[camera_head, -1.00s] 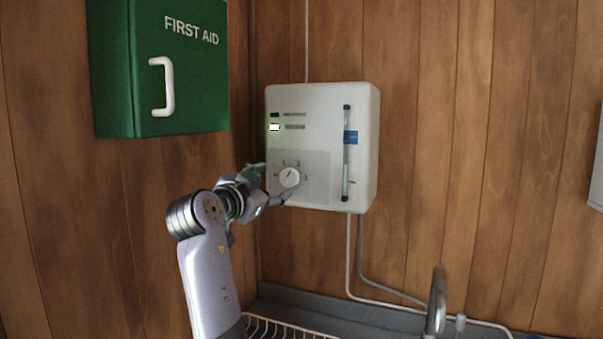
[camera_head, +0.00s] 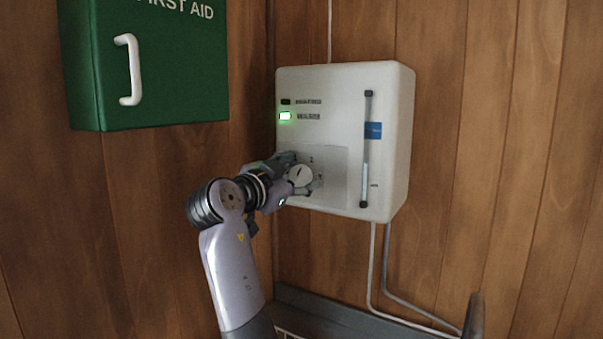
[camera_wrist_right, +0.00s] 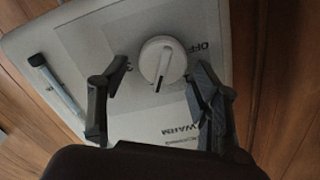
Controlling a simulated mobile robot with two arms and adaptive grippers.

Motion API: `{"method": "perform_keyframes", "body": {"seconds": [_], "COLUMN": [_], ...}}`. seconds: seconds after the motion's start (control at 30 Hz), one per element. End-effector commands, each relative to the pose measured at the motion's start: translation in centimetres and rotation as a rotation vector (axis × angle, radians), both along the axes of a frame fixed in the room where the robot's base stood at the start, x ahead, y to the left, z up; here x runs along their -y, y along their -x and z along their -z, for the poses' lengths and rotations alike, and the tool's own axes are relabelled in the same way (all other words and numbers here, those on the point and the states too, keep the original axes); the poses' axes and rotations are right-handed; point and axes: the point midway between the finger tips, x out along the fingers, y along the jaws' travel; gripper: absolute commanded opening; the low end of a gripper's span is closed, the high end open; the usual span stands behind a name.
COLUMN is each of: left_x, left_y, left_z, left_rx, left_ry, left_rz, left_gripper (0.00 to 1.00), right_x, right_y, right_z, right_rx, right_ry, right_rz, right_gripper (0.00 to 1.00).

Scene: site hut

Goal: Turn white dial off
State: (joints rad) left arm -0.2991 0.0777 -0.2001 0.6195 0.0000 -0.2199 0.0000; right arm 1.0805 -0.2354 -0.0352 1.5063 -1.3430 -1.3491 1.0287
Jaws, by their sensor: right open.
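The white dial (camera_head: 300,175) sits on the front of a white wall heater box (camera_head: 390,130), at its lower left. In the right wrist view the round dial (camera_wrist_right: 160,60) shows a raised bar with a dark line, and the words OFF and WARM are printed near the box's edge. My right gripper (camera_head: 302,174) is open, with its fingers on either side of the dial. In the right wrist view the gripper (camera_wrist_right: 158,80) has one finger left and one right of the dial, with gaps showing. My left gripper is not in view.
A green first aid cabinet (camera_head: 150,65) with a white handle hangs at the upper left. A green light (camera_head: 286,116) glows on the box. Pipes (camera_head: 378,270) run down below it to a grey ledge. A metal tap (camera_head: 473,315) stands at the lower right.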

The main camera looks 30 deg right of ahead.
Motion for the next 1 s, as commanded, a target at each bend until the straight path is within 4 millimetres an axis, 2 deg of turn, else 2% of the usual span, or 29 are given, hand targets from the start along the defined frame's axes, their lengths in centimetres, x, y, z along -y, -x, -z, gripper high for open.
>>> {"method": "perform_keyframes", "body": {"seconds": [0.13,0.83,1.0], "left_x": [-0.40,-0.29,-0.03], "left_y": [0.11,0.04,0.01], "left_z": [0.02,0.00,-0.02], "left_rx": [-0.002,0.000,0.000], "left_ry": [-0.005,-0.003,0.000], "left_rz": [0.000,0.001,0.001], "left_gripper": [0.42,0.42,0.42], "right_x": [-0.01,0.03,0.02], "right_y": [-0.01,0.01,0.00], "right_z": [0.02,0.00,-0.02], "right_rx": [0.000,0.000,-0.007], "right_ry": [0.000,0.000,0.004], "right_rz": [0.000,0.000,0.000], "right_gripper": [0.56,0.10,0.10]}}
